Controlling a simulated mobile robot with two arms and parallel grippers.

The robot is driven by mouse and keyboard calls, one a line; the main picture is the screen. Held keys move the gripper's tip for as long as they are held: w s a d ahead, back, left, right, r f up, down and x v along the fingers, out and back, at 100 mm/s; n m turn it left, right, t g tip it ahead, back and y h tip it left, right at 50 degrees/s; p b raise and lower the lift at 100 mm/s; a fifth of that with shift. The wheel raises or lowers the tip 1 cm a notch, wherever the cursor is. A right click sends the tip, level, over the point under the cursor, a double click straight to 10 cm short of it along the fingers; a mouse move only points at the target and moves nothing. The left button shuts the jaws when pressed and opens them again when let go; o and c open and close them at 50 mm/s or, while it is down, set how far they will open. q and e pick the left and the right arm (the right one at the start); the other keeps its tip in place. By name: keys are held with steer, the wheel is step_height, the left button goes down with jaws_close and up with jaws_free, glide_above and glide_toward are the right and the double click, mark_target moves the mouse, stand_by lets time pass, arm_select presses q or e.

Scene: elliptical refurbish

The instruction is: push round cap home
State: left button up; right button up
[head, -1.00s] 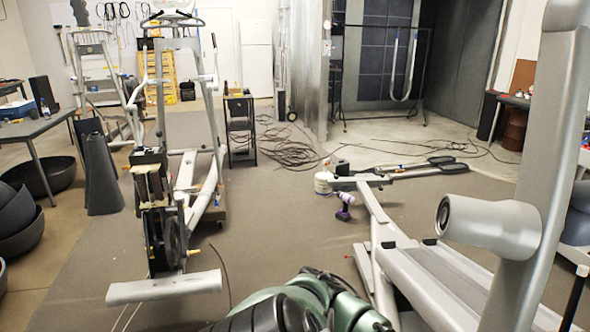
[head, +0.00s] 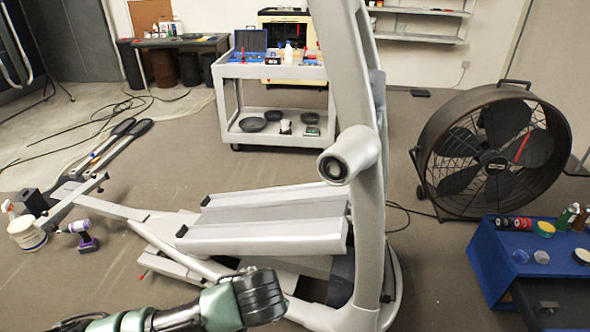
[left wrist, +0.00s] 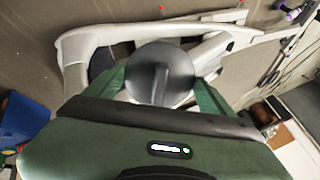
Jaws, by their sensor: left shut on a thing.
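In the left wrist view a grey round cap (left wrist: 160,72) with a raised bar across its face sits between the green fingers of my left gripper (left wrist: 162,82), which is shut on it. In the head view my green and black left arm (head: 215,307) comes in low from the left, in front of the elliptical frame (head: 367,130). The fingers and the cap cannot be made out there. A short round tube (head: 345,157) juts from the grey upright, with a dark recessed end facing me. My right gripper is not in view.
A blue toolbox (head: 490,270) with small cans stands at lower right, below a large black fan (head: 440,150). A grey cart (head: 230,105) stands behind the frame.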

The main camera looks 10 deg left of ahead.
arm_select(q)
steer(key=w+d+r+m+t+h+p, duration=0.2)
steer(key=w+r+m+t, duration=0.1)
steer(key=r, duration=0.4)
steer(key=w+d+r+m+t+h+p, duration=0.2)
steer(key=w+r+m+t+p, duration=0.15)
steer(key=r, duration=0.25)
steer(key=m+t+h+p, duration=0.2)
steer(key=m+h+p, duration=0.1)
steer(key=h, duration=0.3)
glide_toward(333, 169)
steer(key=shift+f+b+x, duration=0.2)
steer(key=shift+b+x, duration=0.5)
steer(key=shift+x, duration=1.75)
steer(key=shift+w+d, duration=0.15)
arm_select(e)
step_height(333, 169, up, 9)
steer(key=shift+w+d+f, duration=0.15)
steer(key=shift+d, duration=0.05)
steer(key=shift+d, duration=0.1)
arm_select(q)
steer(key=shift+w+d, duration=0.25)
steer(key=shift+w, duration=0.25)
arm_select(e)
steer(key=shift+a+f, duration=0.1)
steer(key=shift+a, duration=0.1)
